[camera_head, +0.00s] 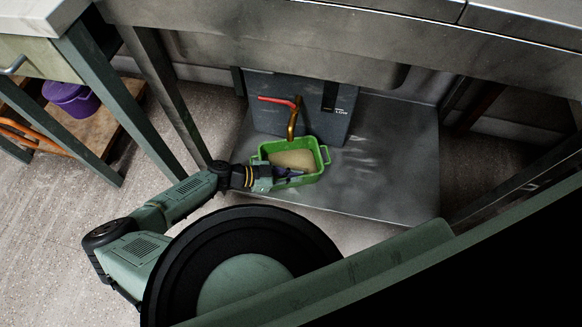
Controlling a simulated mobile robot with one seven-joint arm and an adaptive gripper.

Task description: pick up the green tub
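The green tub (318,174) is a small rectangular container with a handle loop at its right end and tan contents inside. It sits on the grey metal shelf, under the bench. My gripper (284,174) is at the tub's near left side, with dark finger parts reaching over or against the rim. The view is too small to tell whether the fingers are closed on the wall. Part of the tub's near left side is hidden by my gripper.
A tap with a red handle (276,100) and brass spout hangs just above the tub. A grey panel (340,122) stands behind it. The metal shelf (395,160) is clear to the right. Bench legs (165,85) stand left. A purple bucket (70,98) sits far left.

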